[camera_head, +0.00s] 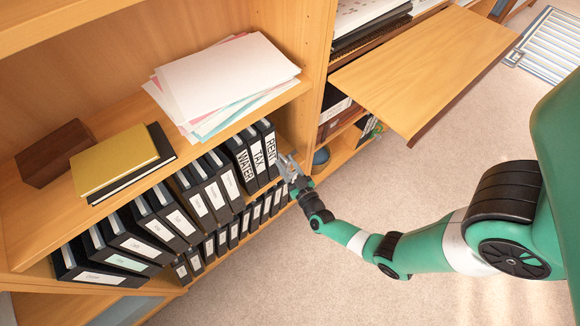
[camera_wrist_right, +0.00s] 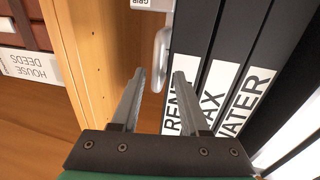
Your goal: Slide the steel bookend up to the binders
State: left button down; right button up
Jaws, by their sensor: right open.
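Black binders labelled RENT (camera_head: 270,146), TAX (camera_head: 257,158) and WATER (camera_head: 243,164) stand at the right end of a row on the shelf below the papers. In the right wrist view the RENT binder (camera_wrist_right: 199,45) is nearest. A pale, rounded upright piece (camera_wrist_right: 160,58), seemingly the steel bookend, stands just left of it; its base is hidden. My right gripper (camera_head: 284,160) is at the shelf front by the RENT binder. In its wrist view the jaws (camera_wrist_right: 160,74) are open and empty, with the pale piece beyond the gap. My left gripper is out of view.
A wooden upright (camera_wrist_right: 88,55) borders the space left of the gripper in the wrist view. Loose papers (camera_head: 228,78), a yellow book (camera_head: 115,158) and a brown block (camera_head: 55,153) lie on the shelf above. More binders fill the lower shelf. Carpet (camera_head: 400,175) is clear in front.

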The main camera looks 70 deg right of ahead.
jog(key=p+v, duration=0.3)
jog(key=v, duration=0.8)
jog(key=shift+s+p, duration=0.25)
jog(key=shift+p, duration=0.05)
jog(key=shift+a, duration=0.1)
